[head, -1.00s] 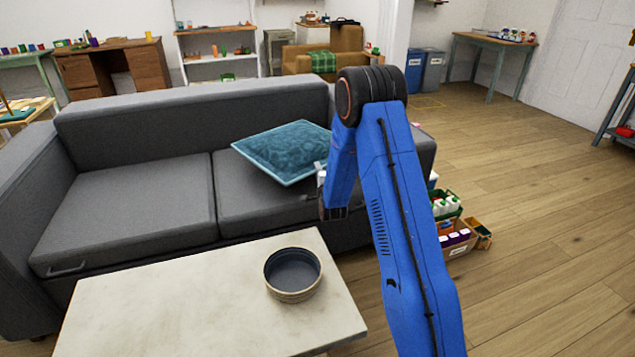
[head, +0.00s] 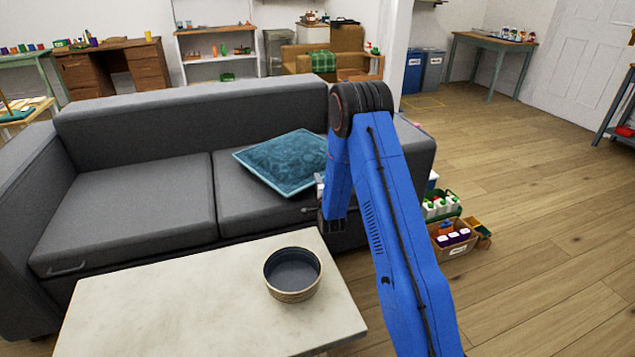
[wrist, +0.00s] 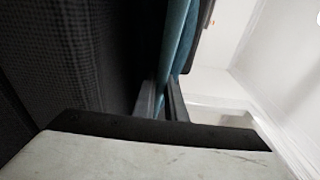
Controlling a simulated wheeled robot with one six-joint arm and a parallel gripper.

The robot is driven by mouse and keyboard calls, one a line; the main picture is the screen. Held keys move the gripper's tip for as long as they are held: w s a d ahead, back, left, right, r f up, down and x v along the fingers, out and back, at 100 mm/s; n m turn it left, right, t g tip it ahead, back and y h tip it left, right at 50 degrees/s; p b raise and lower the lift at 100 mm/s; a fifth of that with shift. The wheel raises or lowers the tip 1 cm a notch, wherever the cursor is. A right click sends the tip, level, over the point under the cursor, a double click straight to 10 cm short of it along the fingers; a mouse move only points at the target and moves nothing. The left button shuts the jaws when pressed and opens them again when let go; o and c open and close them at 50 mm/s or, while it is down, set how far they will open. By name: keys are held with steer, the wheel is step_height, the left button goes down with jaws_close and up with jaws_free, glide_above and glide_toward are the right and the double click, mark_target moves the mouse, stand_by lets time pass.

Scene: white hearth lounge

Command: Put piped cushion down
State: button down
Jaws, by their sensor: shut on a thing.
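The piped cushion (head: 285,161) is teal with a lighter edge. In the head view it is over the right seat of the grey sofa (head: 130,205), tilted, its near corner at my gripper (head: 319,190). My gripper is shut on the cushion's edge, though my blue arm hides part of the grip. In the wrist view the teal cushion (wrist: 178,40) runs down between the two fingers of my gripper (wrist: 163,98). Whether the cushion's underside touches the seat is hard to tell.
A pale table (head: 190,310) with a round dark bowl (head: 292,273) stands in front of the sofa. Boxes with bottles (head: 440,206) stand on the floor right of the sofa. The left seat is bare, and the wooden floor at right is open.

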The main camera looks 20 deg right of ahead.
steer(key=c, duration=1.8)
jaws_free()
steer(key=s+a, duration=0.2)
steer(key=s, duration=1)
steer(key=s+a+r+n+g+y, duration=0.1)
steer(key=s+a+r+n+g, duration=0.15)
steer(key=s+r+n, duration=0.55)
steer(key=s+a+r+n+g+y, duration=0.15)
steer(key=s+r+g, duration=0.3)
steer(key=r, duration=0.65)
steer(key=s+r+n+g, duration=0.2)
steer(key=s+n, duration=0.1)
steer(key=s, duration=0.9)
steer(key=s+r+n+g, duration=0.2)
steer(key=s+n, duration=0.1)
steer(key=s, duration=1)
steer(key=s+a+r+n+g, duration=0.1)
steer(key=s+n, duration=0.3)
steer(key=s, duration=0.9)
steer(key=shift+r+g, duration=0.5)
steer(key=shift+r, duration=0.3)
steer(key=shift+w, duration=0.1)
